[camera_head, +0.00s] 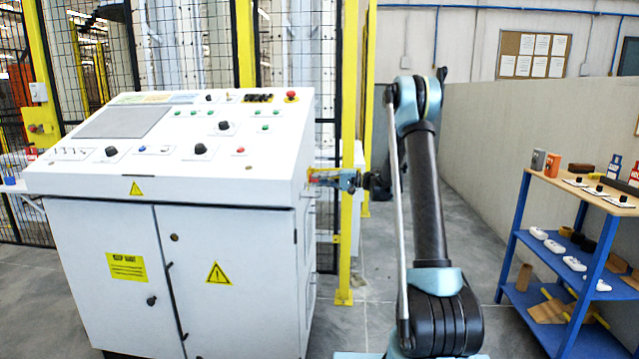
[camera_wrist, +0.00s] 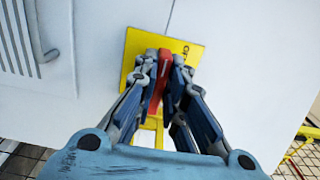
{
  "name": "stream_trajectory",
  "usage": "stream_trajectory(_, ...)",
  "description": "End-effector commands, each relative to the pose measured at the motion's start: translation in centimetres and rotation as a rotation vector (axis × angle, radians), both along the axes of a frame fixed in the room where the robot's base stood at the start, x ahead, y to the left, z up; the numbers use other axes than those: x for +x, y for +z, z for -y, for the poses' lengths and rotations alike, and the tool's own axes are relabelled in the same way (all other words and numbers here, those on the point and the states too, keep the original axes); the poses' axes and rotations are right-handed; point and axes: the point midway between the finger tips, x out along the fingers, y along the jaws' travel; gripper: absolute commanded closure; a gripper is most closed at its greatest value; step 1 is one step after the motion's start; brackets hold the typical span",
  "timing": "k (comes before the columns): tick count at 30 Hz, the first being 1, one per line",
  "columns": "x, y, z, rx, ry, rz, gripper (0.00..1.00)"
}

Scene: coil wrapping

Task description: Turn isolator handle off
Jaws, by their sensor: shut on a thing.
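The isolator handle (camera_wrist: 160,78) is red and sits on a yellow plate (camera_wrist: 133,62) on the white cabinet side. In the wrist view my gripper (camera_wrist: 162,72) has its fingers on both sides of the handle and is shut on it. The handle runs lengthwise along the picture, tilted slightly. In the head view my gripper (camera_head: 318,177) reaches the right side of the white control console (camera_head: 230,180). The handle is mostly hidden there by the gripper and the console edge.
A yellow post (camera_head: 348,220) and mesh fence stand just behind my gripper. A blue shelf rack (camera_head: 590,260) with small parts stands at the right. A low grey wall (camera_head: 500,130) runs behind it. Open floor lies between console and rack.

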Motion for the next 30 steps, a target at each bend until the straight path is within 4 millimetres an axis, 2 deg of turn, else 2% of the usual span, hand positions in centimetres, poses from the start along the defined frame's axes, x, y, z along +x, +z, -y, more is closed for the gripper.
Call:
stream_trajectory(9,-0.3,-0.4,-0.1,-0.008,0.007,0.002,1.0)
stream_trajectory(10,-0.3,-0.4,-0.1,-0.008,0.007,0.002,0.82)
stream_trajectory(12,-0.3,-0.3,-0.1,-0.007,0.006,0.002,0.69)
stream_trajectory(23,-0.1,-0.1,0.1,-0.003,0.003,0.001,0.69)
stream_trajectory(26,-0.1,-0.1,0.9,-0.003,0.001,0.001,0.69)
stream_trajectory(30,-0.2,-0.1,3.0,-0.003,0.0,0.0,0.69)
